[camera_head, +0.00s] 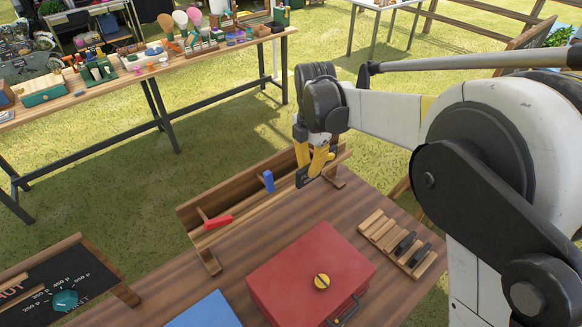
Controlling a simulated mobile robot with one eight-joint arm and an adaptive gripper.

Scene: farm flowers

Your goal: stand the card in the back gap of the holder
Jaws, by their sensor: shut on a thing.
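My gripper (316,167), with yellow fingers, is above the right end of a long wooden rack. It is shut on a dark flat piece (303,178) that shows at its fingertips. This may be the card, but it is small and partly hidden by the fingers. A slotted wooden block (372,219), which looks like the holder, lies on the table to the right of and nearer than my gripper. Two black pieces sit in its front part, one (404,243) behind the other (420,256). Its back part looks empty. My gripper is apart from the block.
The wooden rack (190,214) carries a red piece (217,221) and a blue piece (268,181). A red case (300,262) with a yellow knob fills the table's middle front. A blue flat thing (205,312) and a board with a teal dial (66,299) are at left.

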